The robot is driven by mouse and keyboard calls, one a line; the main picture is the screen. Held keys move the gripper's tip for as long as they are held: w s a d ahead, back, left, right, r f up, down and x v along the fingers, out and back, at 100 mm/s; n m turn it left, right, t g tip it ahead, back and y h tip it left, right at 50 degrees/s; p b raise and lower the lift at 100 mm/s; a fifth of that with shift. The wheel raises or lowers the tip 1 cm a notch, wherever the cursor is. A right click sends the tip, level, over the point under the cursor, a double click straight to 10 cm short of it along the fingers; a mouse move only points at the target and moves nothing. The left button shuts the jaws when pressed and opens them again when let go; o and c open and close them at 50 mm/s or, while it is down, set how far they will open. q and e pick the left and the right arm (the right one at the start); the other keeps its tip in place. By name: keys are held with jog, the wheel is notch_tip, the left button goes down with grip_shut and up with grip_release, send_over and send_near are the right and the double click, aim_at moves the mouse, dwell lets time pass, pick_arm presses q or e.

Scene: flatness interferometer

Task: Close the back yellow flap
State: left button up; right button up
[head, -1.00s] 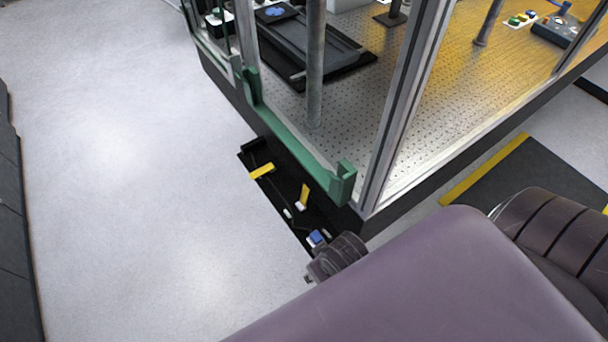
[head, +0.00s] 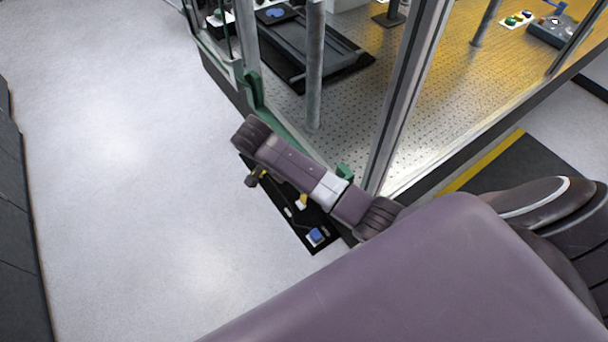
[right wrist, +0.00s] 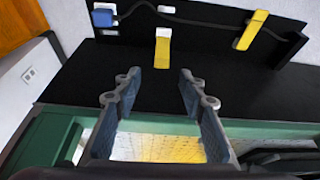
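Two yellow flaps are mounted on a black panel (right wrist: 75,65) beside the green rail. In the right wrist view, the back yellow flap (right wrist: 250,30) is at the upper right, lying at a slant. The other yellow flap (right wrist: 162,48) is near the top middle. My left gripper is not in view.
A blue connector (right wrist: 103,18) with a dark cable sits on the panel and also shows in the head view (head: 316,235). A green rail (right wrist: 50,140) runs along the base of the glazed enclosure. The pale floor (head: 120,200) on the left is clear.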

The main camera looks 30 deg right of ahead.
jog(key=shift+m, duration=0.3)
jog(key=shift+d+p+x, duration=0.15)
jog(key=shift+p+x, duration=0.3)
jog(key=shift+x, duration=1.45)
jog(key=shift+d+p+x, duration=0.15)
jog(key=shift+p+x, duration=0.25)
jog(key=shift+x, duration=1.5)
jog(key=shift+w+r, duration=0.1)
jog(key=shift+w, duration=0.05)
jog(key=shift+c, duration=0.4)
grip_shut()
